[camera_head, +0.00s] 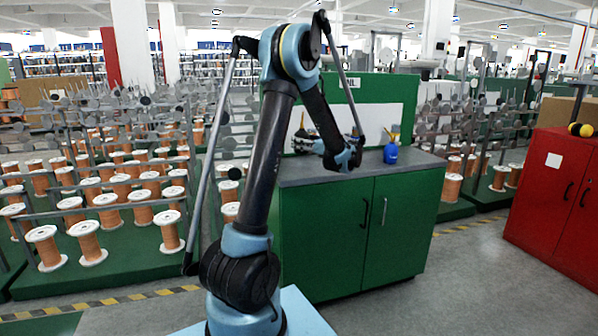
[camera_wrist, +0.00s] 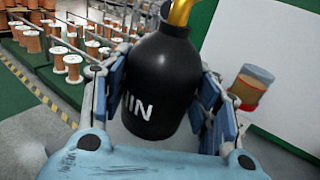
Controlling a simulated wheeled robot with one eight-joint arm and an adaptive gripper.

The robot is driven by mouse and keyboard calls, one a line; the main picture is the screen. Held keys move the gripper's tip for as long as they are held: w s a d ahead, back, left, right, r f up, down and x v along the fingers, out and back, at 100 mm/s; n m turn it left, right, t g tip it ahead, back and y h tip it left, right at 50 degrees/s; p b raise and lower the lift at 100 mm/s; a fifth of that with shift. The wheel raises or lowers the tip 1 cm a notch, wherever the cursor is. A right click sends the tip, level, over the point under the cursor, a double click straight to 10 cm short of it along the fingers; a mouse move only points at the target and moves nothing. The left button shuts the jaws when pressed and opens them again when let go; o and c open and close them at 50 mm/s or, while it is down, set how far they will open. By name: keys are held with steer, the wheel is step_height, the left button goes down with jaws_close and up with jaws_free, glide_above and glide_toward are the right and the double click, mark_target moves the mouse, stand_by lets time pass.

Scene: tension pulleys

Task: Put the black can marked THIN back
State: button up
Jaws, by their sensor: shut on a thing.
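The black can (camera_wrist: 165,82) fills the middle of the wrist view. It has a rounded shoulder, a gold-yellow top cut off by the upper edge, and white letters of which "IN" can be read. My gripper (camera_wrist: 163,98) is shut on it, with blue-padded fingers against its left and right sides. In the head view my gripper (camera_head: 342,154) is over the grey worktop of the green cabinet (camera_head: 325,238). My arm partly covers that area, and I cannot tell there whether the can touches the worktop.
A blue can (camera_head: 391,154) with a yellow top stands on the worktop, right of my gripper. A jar with tan contents (camera_wrist: 250,84) is right of my fingers in the wrist view. Racks of copper spools (camera_head: 87,243) stand left; a red cabinet (camera_head: 558,200) stands right.

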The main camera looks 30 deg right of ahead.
steer(key=shift+f, duration=4.5)
steer(key=o, duration=1.4)
steer(key=shift+f, duration=0.1)
steer(key=shift+c, duration=0.2)
steer(key=v, duration=1.2)
steer(key=shift+s, duration=0.15)
